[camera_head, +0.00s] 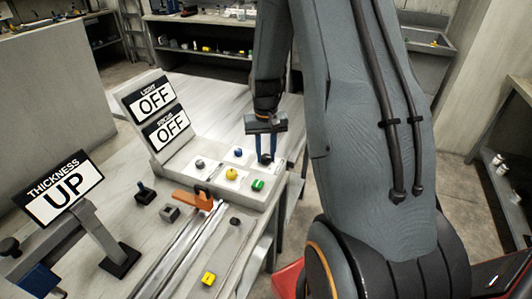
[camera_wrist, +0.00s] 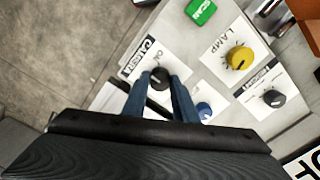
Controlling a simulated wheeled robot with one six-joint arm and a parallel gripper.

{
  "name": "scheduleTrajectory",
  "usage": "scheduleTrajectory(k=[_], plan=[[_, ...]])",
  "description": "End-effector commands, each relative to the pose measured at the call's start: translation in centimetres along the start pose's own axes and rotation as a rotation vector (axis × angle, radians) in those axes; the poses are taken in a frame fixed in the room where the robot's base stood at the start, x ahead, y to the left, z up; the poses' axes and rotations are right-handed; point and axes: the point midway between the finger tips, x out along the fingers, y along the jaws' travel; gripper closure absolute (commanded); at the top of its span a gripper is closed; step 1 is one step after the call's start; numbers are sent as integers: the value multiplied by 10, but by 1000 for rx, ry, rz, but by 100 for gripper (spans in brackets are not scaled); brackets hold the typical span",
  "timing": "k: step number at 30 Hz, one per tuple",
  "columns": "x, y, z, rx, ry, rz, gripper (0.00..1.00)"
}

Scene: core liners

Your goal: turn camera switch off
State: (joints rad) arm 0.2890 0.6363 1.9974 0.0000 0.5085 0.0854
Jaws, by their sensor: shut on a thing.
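The camera switch is a black knob (camera_wrist: 160,77) on a white plate labelled CAMERA (camera_wrist: 139,60) in the wrist view. My gripper (camera_wrist: 163,88) has its two blue fingers on either side of the knob, shut on it. The knob's exact pointing direction is hard to tell between the fingers.
Close by are a yellow LAMP knob (camera_wrist: 239,57), a dark knob (camera_wrist: 273,98), a blue knob (camera_wrist: 204,110) and a green SCAN button (camera_wrist: 201,11). Two OFF signs (camera_head: 156,98) stand behind the panel. A THICKNESS UP sign (camera_head: 60,190) stands left. An orange part (camera_head: 193,199) lies in front.

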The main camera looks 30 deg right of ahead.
Motion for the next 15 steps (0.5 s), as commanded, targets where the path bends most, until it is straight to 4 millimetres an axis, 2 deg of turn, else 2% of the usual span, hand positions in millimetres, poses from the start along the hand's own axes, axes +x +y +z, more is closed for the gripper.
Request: scheduleTrajectory(k=[15], plan=[[-1, -1, -1, -478, 2, 0, 97]])
